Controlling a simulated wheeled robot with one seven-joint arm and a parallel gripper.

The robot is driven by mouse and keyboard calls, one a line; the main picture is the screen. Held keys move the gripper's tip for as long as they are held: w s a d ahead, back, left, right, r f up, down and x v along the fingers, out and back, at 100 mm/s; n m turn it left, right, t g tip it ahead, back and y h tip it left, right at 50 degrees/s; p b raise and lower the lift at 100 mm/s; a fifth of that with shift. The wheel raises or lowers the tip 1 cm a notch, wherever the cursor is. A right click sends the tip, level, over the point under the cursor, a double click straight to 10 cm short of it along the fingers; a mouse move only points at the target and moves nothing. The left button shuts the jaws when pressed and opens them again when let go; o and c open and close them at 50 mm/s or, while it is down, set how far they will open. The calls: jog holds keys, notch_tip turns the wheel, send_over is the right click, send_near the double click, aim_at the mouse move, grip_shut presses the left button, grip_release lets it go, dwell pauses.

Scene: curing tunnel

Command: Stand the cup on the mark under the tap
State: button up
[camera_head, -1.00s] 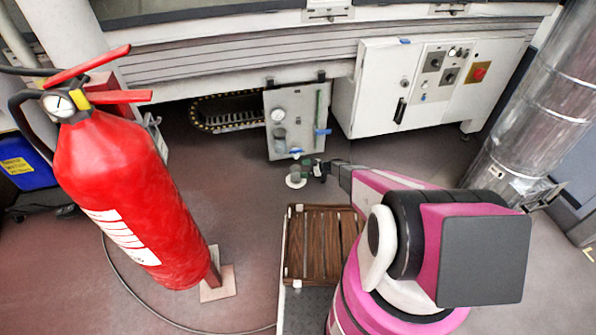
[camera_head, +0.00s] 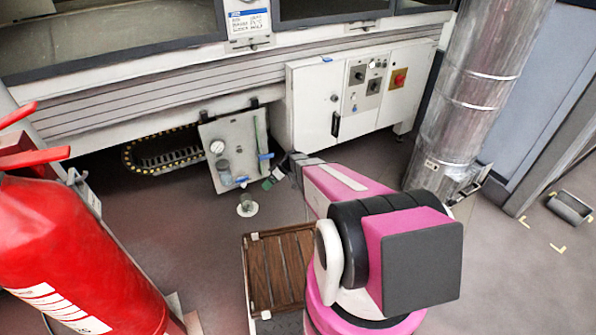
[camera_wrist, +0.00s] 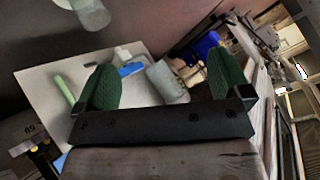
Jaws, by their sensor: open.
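A small grey, see-through cup (camera_head: 246,201) stands upright on a round white mark (camera_head: 249,212) on the floor. It stands in front of a pale panel, below a tap with a blue handle (camera_head: 241,180). My gripper (camera_head: 273,178) is to the right of the cup and higher, apart from it. In the wrist view, the green fingers of my gripper (camera_wrist: 165,82) are spread with nothing held between them. The panel's grey bowl (camera_wrist: 168,80) shows behind the gap. The cup (camera_wrist: 90,14) is at the top left there, cut by the edge, outside the fingers.
The panel (camera_head: 232,128) carries a gauge and a second blue handle. A white control cabinet (camera_head: 345,100) stands right of it. A red fire extinguisher (camera_head: 75,250) fills the lower left. A brown slatted deck (camera_head: 278,268) is in front. Bare floor lies around the mark.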

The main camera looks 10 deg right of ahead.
jog(key=s+d+r+m+h, duration=0.3)
jog(key=s+r+m, duration=0.1)
jog(key=s+r, duration=0.3)
jog(key=s+d+r+m+h, duration=0.3)
jog(key=s+r, duration=0.4)
jog(key=r, duration=0.3)
jog(key=s+d+r+m+t+h, duration=0.1)
jog(key=s+d+r+m+h, duration=0.2)
jog(key=s+r, duration=0.5)
jog(key=shift+d+r+m+h, duration=0.3)
jog(key=shift+d+r+m, duration=0.4)
jog(key=shift+m, duration=0.1)
